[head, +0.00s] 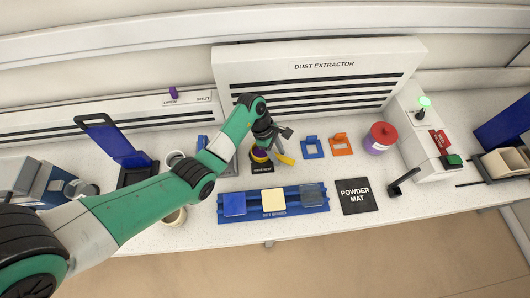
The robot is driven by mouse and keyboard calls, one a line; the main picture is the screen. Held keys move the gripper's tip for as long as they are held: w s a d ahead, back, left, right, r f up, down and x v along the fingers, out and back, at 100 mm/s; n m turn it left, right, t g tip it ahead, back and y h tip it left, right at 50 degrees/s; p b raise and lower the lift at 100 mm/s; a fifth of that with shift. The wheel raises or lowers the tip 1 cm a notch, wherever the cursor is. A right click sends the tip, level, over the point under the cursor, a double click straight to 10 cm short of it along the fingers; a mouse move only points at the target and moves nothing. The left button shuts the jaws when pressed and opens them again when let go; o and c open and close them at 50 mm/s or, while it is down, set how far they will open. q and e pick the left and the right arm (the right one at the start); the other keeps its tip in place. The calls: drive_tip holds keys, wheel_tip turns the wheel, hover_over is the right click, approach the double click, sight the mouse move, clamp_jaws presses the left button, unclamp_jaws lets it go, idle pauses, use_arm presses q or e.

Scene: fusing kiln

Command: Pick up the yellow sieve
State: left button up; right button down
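The yellow sieve (285,159) is at the middle of the bench, partly hidden behind my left gripper. A yellow part sticks out to the lower right, and a yellow round part shows to the left above a black labelled pad (262,169). My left gripper (281,142) is right over or at the sieve, with its arm reaching in from the lower left. The fingers are small and dark, so I cannot tell whether they touch the sieve or how far apart they are. My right gripper is out of view.
A blue rack (291,211) with blue, cream and grey squares lies in front. The black powder mat (356,196) is to its right. Blue (312,148) and orange (341,145) stands and a red-lidded jar (380,138) are right of the sieve. The dust extractor (320,85) stands behind.

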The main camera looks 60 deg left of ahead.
use_arm(q)
clamp_jaws()
